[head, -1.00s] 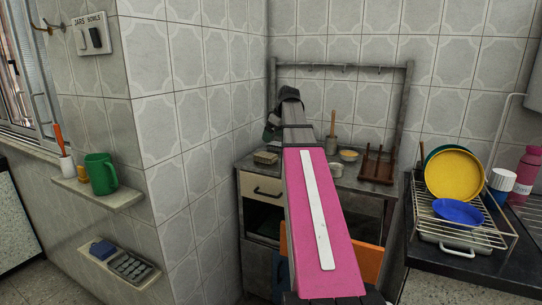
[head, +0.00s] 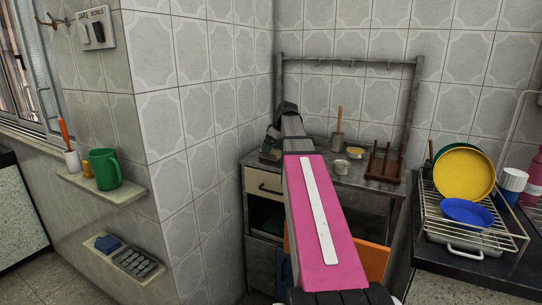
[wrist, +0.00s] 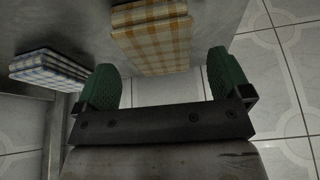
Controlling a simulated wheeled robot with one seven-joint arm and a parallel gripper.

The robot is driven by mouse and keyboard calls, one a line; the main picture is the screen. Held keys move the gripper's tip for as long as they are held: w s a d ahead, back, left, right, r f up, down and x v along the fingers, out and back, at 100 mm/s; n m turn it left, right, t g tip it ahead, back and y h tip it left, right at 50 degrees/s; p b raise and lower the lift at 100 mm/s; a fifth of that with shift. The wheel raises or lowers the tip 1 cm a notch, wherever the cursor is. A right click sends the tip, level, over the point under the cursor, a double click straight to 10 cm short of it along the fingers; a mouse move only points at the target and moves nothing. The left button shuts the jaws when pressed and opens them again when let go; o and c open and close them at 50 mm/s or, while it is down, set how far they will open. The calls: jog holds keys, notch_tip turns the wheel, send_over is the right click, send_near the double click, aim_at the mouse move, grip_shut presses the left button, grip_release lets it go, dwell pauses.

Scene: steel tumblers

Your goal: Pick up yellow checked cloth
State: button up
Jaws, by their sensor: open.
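The yellow checked cloth (wrist: 152,42) shows at the top of the wrist view, folded into a block with orange-yellow and white checks, on a grey surface. My gripper (wrist: 164,82) is open, with its two green-padded fingers apart. In the wrist picture the cloth lies just beyond the fingertips, roughly in line with the gap between them. Nothing is held. In the head view my gripper (head: 272,146) is low over the back left corner of the counter, and the cloth there is mostly hidden or too small to make out.
A blue checked cloth (wrist: 48,70) lies left of the yellow one. On the counter (head: 335,176) stand a small yellow bowl (head: 355,152), a container with a wooden handle (head: 338,140) and a brown rack (head: 384,165). Tiled walls close off the corner.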

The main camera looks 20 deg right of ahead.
jog(key=shift+x, duration=1)
jog(key=shift+f, duration=0.25)
jog(key=c, duration=1)
